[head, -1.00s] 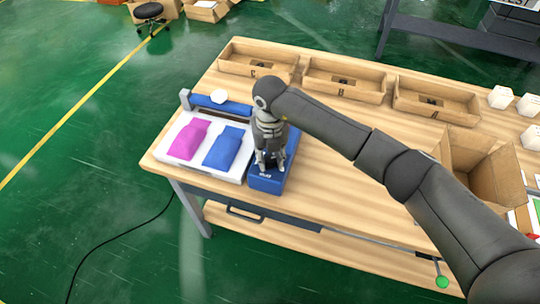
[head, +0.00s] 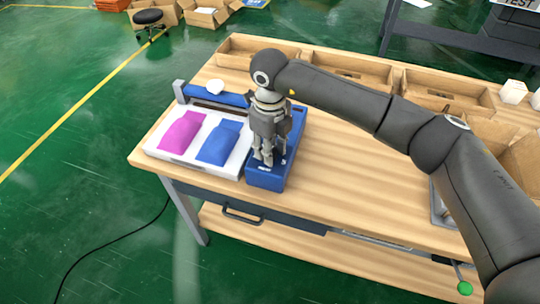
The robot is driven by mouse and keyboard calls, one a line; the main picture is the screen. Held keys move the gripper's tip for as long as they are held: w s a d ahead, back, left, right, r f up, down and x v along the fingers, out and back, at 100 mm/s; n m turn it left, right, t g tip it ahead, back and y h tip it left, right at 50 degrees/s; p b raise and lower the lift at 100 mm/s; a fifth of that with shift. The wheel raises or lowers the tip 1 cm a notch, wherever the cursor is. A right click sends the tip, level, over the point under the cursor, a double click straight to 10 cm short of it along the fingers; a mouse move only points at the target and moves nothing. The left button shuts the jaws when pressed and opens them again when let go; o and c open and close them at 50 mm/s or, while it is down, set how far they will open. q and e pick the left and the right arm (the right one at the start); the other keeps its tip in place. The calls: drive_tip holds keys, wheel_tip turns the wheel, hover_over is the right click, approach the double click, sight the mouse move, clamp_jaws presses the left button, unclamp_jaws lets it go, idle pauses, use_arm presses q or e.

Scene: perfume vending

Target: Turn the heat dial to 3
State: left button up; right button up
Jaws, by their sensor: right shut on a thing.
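The blue control box (head: 268,178) of the heat machine stands at the right end of a white bed (head: 170,157). My right gripper (head: 269,160) points down onto the top of this box, and its fingers are shut on the heat dial. The dial itself is hidden by the fingers, so its setting cannot be read. My left gripper is not in view.
A pink pouch (head: 182,131) and a blue pouch (head: 219,143) lie on the white bed. A blue bar (head: 217,95) with a white knob (head: 215,87) runs behind them. Cardboard trays (head: 352,80) line the table's back. The wooden tabletop (head: 335,180) right of the box is clear.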

drive_tip(key=shift+n+b, duration=1.05)
drive_tip(key=shift+n, duration=0.15)
drive_tip(key=o, duration=1)
drive_tip(key=shift+o, duration=0.2)
wheel_tip(320, 180, up, 12)
